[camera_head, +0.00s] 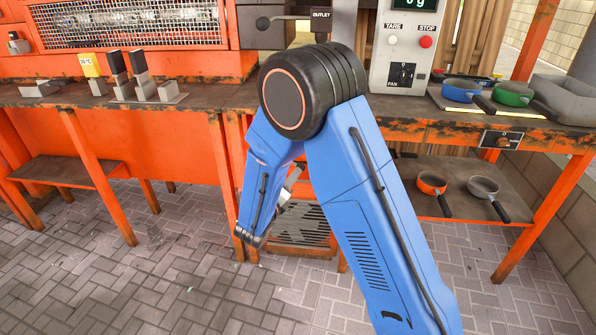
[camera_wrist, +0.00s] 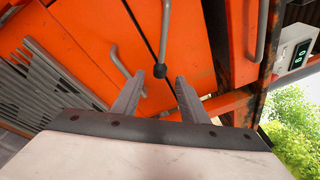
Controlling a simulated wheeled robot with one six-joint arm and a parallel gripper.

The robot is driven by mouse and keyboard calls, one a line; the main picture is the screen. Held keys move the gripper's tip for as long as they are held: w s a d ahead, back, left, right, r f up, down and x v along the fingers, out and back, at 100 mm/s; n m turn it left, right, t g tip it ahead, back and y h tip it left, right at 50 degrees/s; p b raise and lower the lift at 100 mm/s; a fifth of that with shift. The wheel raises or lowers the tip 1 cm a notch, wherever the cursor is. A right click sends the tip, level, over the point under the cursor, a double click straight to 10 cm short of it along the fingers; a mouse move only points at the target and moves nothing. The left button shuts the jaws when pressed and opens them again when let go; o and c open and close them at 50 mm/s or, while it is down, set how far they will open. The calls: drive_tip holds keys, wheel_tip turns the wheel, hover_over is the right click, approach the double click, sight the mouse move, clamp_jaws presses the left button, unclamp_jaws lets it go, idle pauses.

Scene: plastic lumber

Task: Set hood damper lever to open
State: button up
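In the head view, my blue arm hides most of the gripper and this lever.
A bent grey handle (camera_wrist: 119,62) is close left of my fingers, and slatted grey metal (camera_wrist: 45,75) lies farther left. In the head view, a black sign reads OUTLET (camera_head: 321,14). A weighing console (camera_head: 405,45) and several pans stand right. The brick floor (camera_head: 150,270) is clear at left.

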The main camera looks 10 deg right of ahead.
drive_tip(key=x, duration=0.6)
drive_tip(key=shift+d, duration=0.1)
drive_tip(key=shift+c, duration=0.6)
clamp_jaws()
